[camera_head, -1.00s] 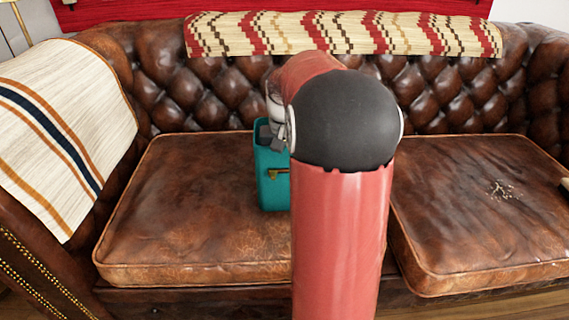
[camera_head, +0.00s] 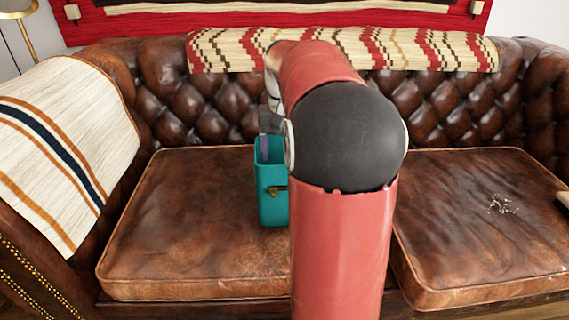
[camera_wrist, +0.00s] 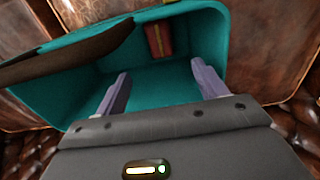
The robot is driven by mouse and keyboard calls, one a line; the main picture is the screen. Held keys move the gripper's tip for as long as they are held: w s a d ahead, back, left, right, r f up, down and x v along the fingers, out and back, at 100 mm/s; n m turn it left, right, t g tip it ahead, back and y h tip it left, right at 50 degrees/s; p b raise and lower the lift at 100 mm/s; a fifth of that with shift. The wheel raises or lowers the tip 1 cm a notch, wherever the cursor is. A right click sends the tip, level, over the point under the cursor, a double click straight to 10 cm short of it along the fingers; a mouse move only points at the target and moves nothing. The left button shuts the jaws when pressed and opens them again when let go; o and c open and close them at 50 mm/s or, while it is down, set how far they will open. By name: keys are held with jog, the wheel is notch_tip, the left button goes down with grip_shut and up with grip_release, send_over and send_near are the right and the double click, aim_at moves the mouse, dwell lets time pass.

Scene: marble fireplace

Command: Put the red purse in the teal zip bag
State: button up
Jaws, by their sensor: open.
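The teal zip bag (camera_head: 272,196) stands open-topped on the left seat cushion, with a gold clasp on its front; my arm hides its right side. The wrist view looks into the open bag (camera_wrist: 218,40). The red purse (camera_wrist: 158,40), a small red thing with a gold strip, lies inside against the far wall. My gripper (camera_wrist: 160,70) is open, its two purple-grey fingers spread and empty at the bag's mouth, apart from the purse. In the head view only part of my gripper shows, at the bag's top.
A brown leather sofa (camera_head: 180,220) fills the scene. A striped throw (camera_head: 60,150) covers its left arm, and a patterned runner (camera_head: 430,50) lies along the backrest. A dark brown flap-like piece (camera_wrist: 70,52) crosses one side of the bag's mouth. The left cushion is mostly clear.

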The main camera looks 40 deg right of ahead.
jog(key=shift+r, duration=1.65)
